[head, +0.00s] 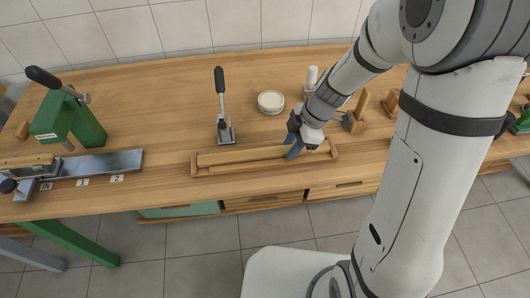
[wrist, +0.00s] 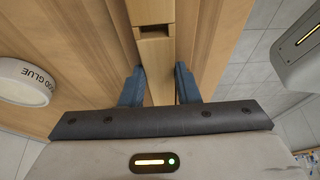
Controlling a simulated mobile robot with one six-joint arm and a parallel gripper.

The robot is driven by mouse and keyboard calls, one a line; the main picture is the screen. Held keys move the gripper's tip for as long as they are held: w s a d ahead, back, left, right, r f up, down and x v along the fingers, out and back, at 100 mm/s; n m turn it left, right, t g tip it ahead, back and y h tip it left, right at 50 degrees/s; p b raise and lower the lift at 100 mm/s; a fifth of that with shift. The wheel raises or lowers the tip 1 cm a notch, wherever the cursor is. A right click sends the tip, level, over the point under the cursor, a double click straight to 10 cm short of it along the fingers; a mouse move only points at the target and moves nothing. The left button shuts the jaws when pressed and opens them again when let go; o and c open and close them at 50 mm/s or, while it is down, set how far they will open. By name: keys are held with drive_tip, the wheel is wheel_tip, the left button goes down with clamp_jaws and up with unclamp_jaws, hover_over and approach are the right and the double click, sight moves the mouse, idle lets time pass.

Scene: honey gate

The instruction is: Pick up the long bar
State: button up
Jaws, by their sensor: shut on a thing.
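The long bar (head: 240,157) is pale wood and lies lengthwise in a shallow wooden tray (head: 194,165) near the bench's front edge. My gripper (head: 293,148) is over the right part of the tray, with its blue fingers reaching down to the bar. In the wrist view, my gripper (wrist: 160,86) has one finger on each side of the long bar (wrist: 158,92) and is shut on it. A wooden piece with a dark notch shows just beyond the fingers. The bar still looks low in the tray; I cannot tell whether it touches the bottom.
A lever clamp (head: 225,125) stands behind the tray. A round glue tub (head: 271,102) is further back; it also shows in the wrist view (wrist: 27,82). A green press (head: 75,120) stands at left. Wooden parts (head: 356,115) are to the right.

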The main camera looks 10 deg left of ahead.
drive_tip(key=shift+c, duration=0.6)
drive_tip(key=shift+w+r, duration=0.1)
drive_tip(key=shift+r, duration=0.55)
wheel_tip(320, 180, up, 17)
drive_tip(key=shift+f, duration=0.1)
